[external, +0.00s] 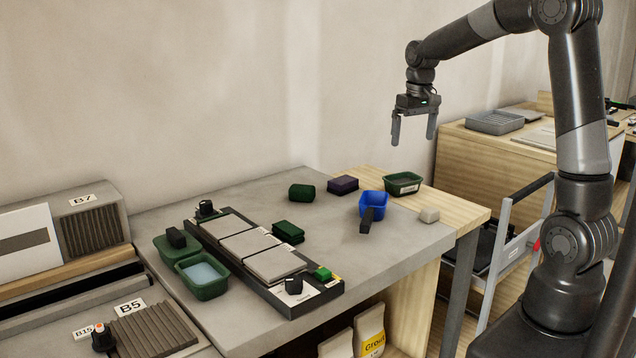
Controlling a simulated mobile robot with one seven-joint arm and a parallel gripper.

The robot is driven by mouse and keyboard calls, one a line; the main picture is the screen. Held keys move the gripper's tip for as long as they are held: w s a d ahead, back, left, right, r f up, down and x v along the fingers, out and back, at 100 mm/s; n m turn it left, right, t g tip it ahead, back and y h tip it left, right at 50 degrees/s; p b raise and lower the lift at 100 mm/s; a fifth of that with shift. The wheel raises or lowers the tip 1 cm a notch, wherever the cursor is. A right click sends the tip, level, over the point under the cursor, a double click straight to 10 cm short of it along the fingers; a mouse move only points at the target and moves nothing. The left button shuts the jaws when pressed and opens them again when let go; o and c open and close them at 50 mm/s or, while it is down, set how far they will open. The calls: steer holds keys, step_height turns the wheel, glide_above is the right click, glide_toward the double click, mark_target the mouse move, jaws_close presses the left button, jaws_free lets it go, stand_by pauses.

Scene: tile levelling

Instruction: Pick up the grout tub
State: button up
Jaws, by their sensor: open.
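My gripper (412,142) is open and empty, its fingers pointing down, high above the back right part of the grey worktop. A small dark green tub (404,189) with a pale label and dark grey filling stands upright at the worktop's right end, below my gripper and apart from it. It looks like the grout tub, but the label is too small to read. Just left of it is a blue container (373,203) with a dark handle-like piece at its front.
Dark green (301,192) and purple (342,184) blocks lie to the left. A tile tray (318,300) and a green water tub (206,291) stand further left. Bare worktop lies between.

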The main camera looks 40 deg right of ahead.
mark_target(402, 178)
steer(key=shift+g, duration=0.5)
steer(key=w+d+f, duration=0.1)
steer(key=f, duration=0.4)
steer(key=w+f, duration=0.2)
steer(key=f, duration=0.3)
steer(key=w+d+f, duration=0.1)
steer(key=f, duration=0.4)
steer(key=shift+w+d+f, duration=0.15)
steer(key=shift+w+d, duration=0.15)
steer(key=shift+c, duration=0.2)
steer(key=c, duration=0.9)
steer(key=shift+o, duration=0.2)
